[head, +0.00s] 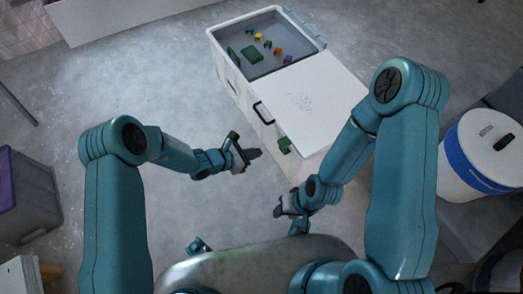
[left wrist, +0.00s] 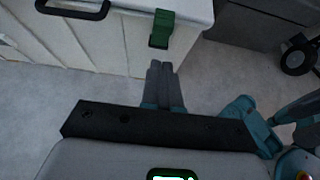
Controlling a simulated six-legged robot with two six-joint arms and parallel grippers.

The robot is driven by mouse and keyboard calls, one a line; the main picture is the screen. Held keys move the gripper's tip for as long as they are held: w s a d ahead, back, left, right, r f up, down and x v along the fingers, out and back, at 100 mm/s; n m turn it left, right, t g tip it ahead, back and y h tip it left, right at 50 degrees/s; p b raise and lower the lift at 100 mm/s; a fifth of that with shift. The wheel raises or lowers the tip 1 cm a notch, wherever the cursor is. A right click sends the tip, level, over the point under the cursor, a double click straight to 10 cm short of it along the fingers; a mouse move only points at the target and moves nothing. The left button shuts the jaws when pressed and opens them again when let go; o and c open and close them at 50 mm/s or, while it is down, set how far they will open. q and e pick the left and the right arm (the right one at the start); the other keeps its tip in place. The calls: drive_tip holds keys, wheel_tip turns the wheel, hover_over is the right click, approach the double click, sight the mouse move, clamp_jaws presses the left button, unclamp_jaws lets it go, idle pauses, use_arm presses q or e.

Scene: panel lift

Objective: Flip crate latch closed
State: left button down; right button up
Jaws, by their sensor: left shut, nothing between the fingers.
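A long white crate (head: 231,75) stands on the floor ahead, with a flat white lid panel (head: 315,97) over its nearer part. A small green latch (head: 285,145) sits at the upper edge of its left side, near the close end. The latch (left wrist: 161,29) also shows in the left wrist view, just beyond my fingertips. My left gripper (head: 252,154) is shut and empty, left of the latch; its fingers (left wrist: 160,68) point toward the latch with a small gap. My right gripper (head: 281,208) is low, below the crate's near end; its fingers are too small to judge.
Several coloured blocks (head: 260,37) lie in the crate's uncovered grey far part. A black handle (head: 263,113) sticks out on the crate's left side. A white drum with a blue band (head: 464,162) stands right, a grey bin with purple lid (head: 27,190) left. Floor left of the crate is clear.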

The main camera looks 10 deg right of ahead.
use_arm(q)
drive_tip(key=s+a+r+p, duration=0.1)
drive_tip(key=a+r+p, duration=0.1)
drive_tip(key=a+r, duration=0.3)
drive_tip(key=shift+s+a+r, duration=0.25)
drive_tip(key=shift+s+r, duration=0.1)
drive_tip(key=shift+r, duration=0.2)
drive_tip(key=s+a+f+m+g+y, duration=0.35)
drive_tip(key=s+a+m, duration=0.3)
drive_tip(key=s, duration=0.35)
drive_tip(key=s+a+f+m+g+y, duration=0.2)
drive_tip(key=s+a+m+y, duration=0.2)
drive_tip(key=s+a+m, duration=0.35)
wheel_tip(320, 180, up, 24)
drive_tip(key=s+d+m+t+p, duration=0.1)
drive_tip(key=m+p, duration=0.5)
drive_tip(key=p, duration=1.6)
drive_tip(key=shift+s+d+t, duration=0.2)
drive_tip(key=shift+s+t, duration=0.05)
drive_tip(key=shift+t, duration=0.3)
